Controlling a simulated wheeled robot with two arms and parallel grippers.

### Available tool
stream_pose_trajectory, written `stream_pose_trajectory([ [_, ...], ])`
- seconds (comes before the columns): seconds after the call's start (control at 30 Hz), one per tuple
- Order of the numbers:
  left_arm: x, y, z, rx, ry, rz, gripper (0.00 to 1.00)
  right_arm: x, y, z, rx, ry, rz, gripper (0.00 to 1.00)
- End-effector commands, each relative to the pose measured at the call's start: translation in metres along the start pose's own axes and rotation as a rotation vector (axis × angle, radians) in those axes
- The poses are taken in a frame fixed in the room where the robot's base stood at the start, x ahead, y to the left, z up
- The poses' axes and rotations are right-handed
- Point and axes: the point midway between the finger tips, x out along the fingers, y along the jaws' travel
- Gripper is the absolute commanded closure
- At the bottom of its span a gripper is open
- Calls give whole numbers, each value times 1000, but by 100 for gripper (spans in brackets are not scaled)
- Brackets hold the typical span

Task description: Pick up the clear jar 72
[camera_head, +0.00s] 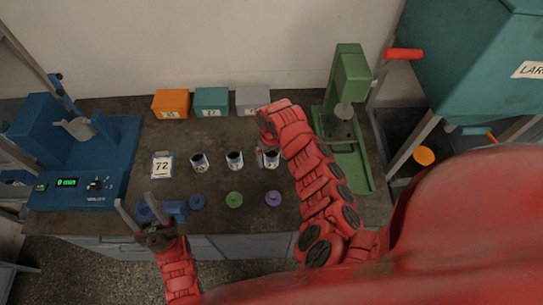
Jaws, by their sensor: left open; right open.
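Three small jars with dark tops and pale labels stand in a row on the dark bench: a left jar (200,163), a middle jar (235,160) and a right jar (272,160). Their labels are too small to read, so I cannot tell which is jar 72. A white card reading 72 (162,165) is left of the row. My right gripper (266,148) is open at the right jar and partly covers it; contact is unclear. My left gripper (135,205) is open and empty at the bench's front edge, left of and nearer than the jars.
Blue (197,202), green (235,198) and purple (273,199) lids lie in front of the jars. Orange (171,103), teal (211,101) and grey (252,98) boxes stand behind. A blue machine (110,150) is left; a green stand (350,75) is right.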

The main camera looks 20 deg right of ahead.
Motion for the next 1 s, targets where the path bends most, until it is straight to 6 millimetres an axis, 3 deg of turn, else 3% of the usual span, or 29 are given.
stream_pose_trajectory([
  [0.2,0,0,0,0,0,0,50,0,0,0,-1,0,0,5],
  [0.73,0,0,0,0,0,0,50,0,0,0,0,0,0,100],
  [1.0,0,0,0,0,0,0,50,0,0,0,0,1,0,100],
])
